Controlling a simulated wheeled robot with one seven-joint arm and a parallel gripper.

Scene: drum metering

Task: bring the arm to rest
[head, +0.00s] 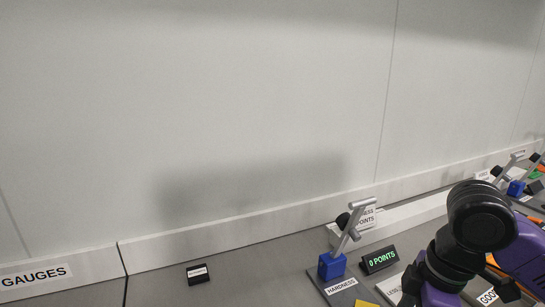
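My arm (478,225), purple and black, rises at the lower right of the head view. Its black rounded joint is nearest the camera and covers part of the bench behind it. My gripper is not visible in this view, so its fingers and anything in them are hidden.
A hardness gauge with a blue base (331,266) and grey lever stands left of my arm. Beside it is a display reading "0 POINTS" (379,260). A small black block (198,274) lies further left. More levers (514,176) stand far right. The bench between block and gauge is clear.

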